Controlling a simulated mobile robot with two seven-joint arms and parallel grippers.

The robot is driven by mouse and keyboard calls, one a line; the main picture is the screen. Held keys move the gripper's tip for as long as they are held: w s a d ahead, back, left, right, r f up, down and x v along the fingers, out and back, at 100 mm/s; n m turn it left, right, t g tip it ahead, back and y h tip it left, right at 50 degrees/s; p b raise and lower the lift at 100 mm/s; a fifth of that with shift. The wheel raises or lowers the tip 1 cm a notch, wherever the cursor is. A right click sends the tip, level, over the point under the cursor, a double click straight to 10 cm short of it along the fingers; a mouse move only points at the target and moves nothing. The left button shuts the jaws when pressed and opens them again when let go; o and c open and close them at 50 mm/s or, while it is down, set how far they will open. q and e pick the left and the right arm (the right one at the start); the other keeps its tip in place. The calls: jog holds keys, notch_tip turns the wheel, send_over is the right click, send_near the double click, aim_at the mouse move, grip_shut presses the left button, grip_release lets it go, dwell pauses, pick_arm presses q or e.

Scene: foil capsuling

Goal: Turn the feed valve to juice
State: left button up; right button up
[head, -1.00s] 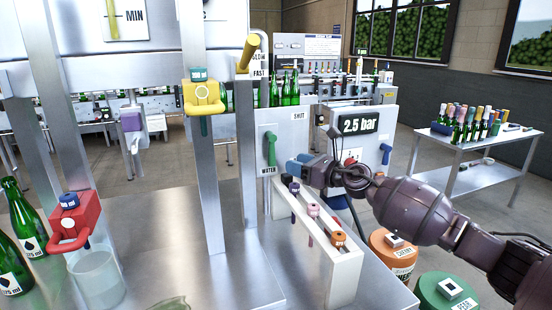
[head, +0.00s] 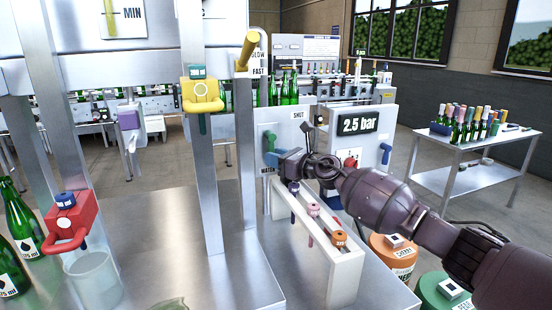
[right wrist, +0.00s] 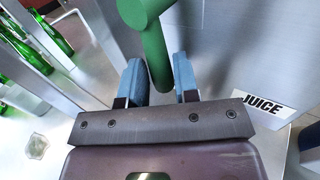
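The feed valve's green handle (head: 270,139) is on the grey panel left of the pressure display, and its upper end shows above my gripper. In the right wrist view the handle (right wrist: 155,45) hangs between the two blue fingers of my right gripper (right wrist: 160,82). The fingers stand one on each side of it, with no clear grip on it. In the head view the right gripper (head: 271,159) covers the handle's lower end. A JUICE label (right wrist: 263,105) shows right of the fingers. A SHUT label (head: 298,115) is upper right of the handle. My left gripper is not in view.
A white rack (head: 345,275) with several coloured tools stands below my right arm. A blue handle (head: 386,152) is on the panel's right. A yellow lever (head: 248,52) and steel posts stand left. A red clamp (head: 70,225) and bottles are at far left.

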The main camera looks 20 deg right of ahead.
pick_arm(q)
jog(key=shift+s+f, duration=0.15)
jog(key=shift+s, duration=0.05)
pick_arm(e)
grip_shut()
